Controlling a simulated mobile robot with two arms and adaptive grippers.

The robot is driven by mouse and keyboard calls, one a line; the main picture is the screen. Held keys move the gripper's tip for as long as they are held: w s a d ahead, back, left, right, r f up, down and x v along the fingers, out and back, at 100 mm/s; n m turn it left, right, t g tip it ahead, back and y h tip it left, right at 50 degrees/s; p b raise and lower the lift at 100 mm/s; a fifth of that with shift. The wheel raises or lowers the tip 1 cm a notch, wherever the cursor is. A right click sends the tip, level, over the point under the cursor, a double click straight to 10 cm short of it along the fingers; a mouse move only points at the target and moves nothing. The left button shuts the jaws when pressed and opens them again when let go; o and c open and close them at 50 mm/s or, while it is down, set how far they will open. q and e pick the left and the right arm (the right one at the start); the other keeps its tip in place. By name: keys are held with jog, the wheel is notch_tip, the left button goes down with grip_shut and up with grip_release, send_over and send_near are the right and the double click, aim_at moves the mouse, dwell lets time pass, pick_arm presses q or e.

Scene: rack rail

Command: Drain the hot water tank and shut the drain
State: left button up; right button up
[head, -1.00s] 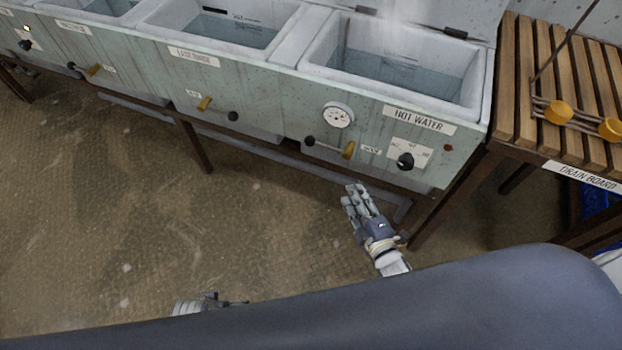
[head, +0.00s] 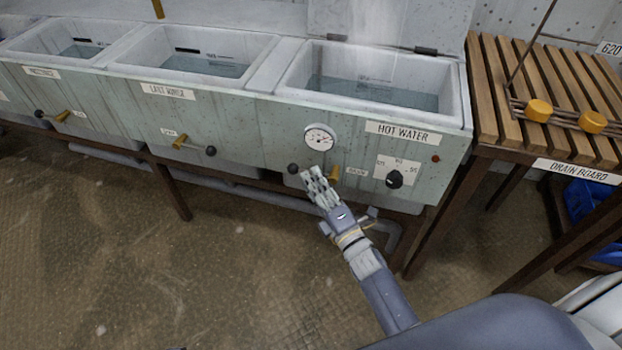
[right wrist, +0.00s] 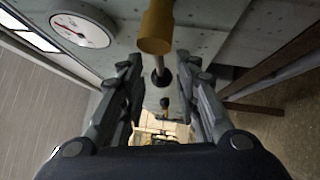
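The hot water tank (head: 371,93) stands at the right end of the row, with water in it and steam above. On its front, under the round gauge (head: 320,138), is the drain valve, with a black knob (head: 293,168) at left and a yellow part (head: 334,173) at right by a small label. My right gripper (head: 311,174) is in front of the valve and hides the part between them. In the right wrist view its fingers (right wrist: 159,70) are apart, with the yellow part (right wrist: 156,27) just above and between them. My left gripper is out of view.
More tanks with similar valves stand to the left, including the last rinse tank (head: 168,91). A black dial (head: 394,179) is right of the drain. A slatted drain board (head: 545,75) stands at right. A pipe (head: 240,194) runs below. The floor in front is clear.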

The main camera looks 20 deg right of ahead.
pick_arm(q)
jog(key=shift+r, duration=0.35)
pick_arm(e)
jog(key=shift+x, duration=0.95)
jog(key=shift+c, duration=0.6)
grip_shut()
jog(key=shift+f, duration=0.1)
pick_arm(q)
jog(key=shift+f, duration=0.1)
